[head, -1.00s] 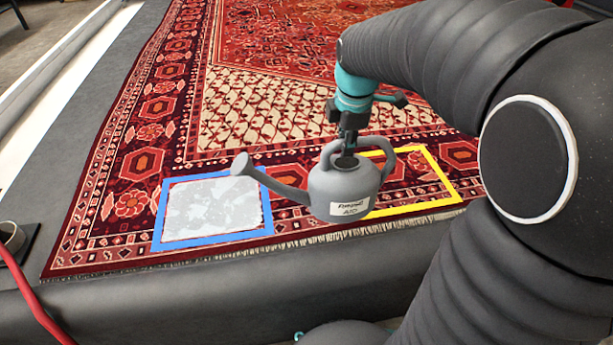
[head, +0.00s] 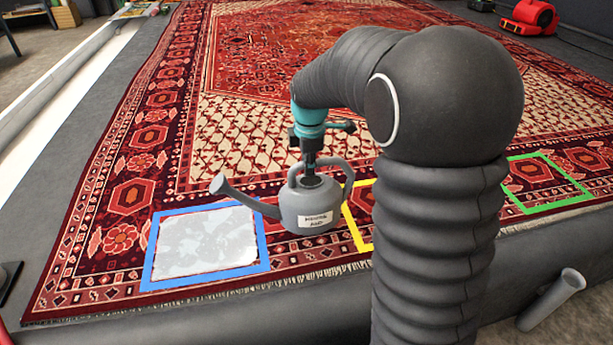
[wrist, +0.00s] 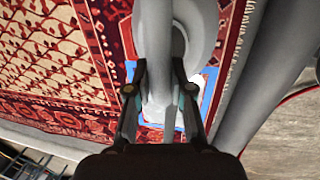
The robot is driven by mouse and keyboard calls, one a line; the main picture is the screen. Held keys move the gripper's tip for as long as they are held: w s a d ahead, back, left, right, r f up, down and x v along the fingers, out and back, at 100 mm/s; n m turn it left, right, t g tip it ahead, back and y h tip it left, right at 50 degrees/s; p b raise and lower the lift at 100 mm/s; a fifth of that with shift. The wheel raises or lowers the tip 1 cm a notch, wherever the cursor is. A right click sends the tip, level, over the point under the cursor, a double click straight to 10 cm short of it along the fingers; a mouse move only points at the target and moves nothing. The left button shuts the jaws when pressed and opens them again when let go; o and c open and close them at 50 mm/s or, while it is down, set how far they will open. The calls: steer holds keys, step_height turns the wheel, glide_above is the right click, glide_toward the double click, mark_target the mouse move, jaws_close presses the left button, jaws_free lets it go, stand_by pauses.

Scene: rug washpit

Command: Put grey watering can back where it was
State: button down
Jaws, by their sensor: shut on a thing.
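The grey watering can (head: 308,210) has a long spout pointing left, a white label on its front and a handle on the right. My gripper (head: 310,172) is shut on its top and holds it upright, seemingly above the rug near its front edge. In the head view the can is between the blue frame (head: 150,250), which has a pale grey patch (head: 206,241) inside it, and the yellow frame (head: 352,228). In the wrist view the can (wrist: 158,50) fills the middle, between the fingers of my gripper (wrist: 160,88), with part of the blue frame behind it.
A green frame (head: 515,199) lies on the rug (head: 250,45) at right. My arm hides part of the yellow frame. A red blower (head: 530,17) stands at the back right. A grey tube (head: 552,299) is at the front right, off the rug.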

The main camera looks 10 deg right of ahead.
mark_target(306, 178)
steer(key=shift+w+a+f, duration=0.2)
steer(key=shift+w+f, duration=0.1)
steer(key=shift+w, duration=0.2)
steer(key=shift+s+b+x, duration=0.15)
steer(key=shift+s+x, duration=0.05)
steer(key=shift+x, duration=0.8)
steer(key=shift+s+b+x, duration=0.15)
steer(key=shift+s+x, duration=0.05)
steer(key=shift+x, duration=0.75)
steer(key=shift+f, duration=0.2)
steer(key=c, duration=1)
jaws_free()
steer(key=shift+f, duration=0.1)
steer(key=shift+c, duration=0.2)
